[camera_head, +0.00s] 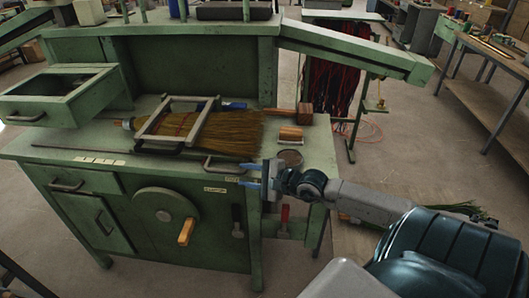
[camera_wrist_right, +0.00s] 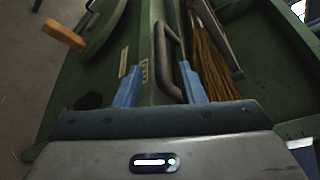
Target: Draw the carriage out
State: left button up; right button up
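What looks like the carriage is a grey metal frame (camera_head: 203,124) lying over a straw broom (camera_head: 232,134) on the green bench top. A dark bar handle (camera_head: 223,168) sits at the bench's front edge, just below the broom; whether it joins the frame is unclear. My right gripper (camera_head: 248,175) is open just right of this handle, with its blue fingers pointing at it. In the right wrist view the handle (camera_wrist_right: 171,62) lies ahead, between the lines of the two spread fingers (camera_wrist_right: 158,75); contact cannot be told. My left gripper is out of view.
The green bench (camera_head: 80,150) has an open drawer box (camera_head: 60,95) at left and a wheel with a wooden crank (camera_head: 186,232) on its front. A wooden block (camera_head: 290,133) and a round tin (camera_head: 290,157) stand at right. Tools hang below the front edge.

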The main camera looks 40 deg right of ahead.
jog(key=shift+p+v, duration=2.55)
jog(key=shift+v, duration=0.4)
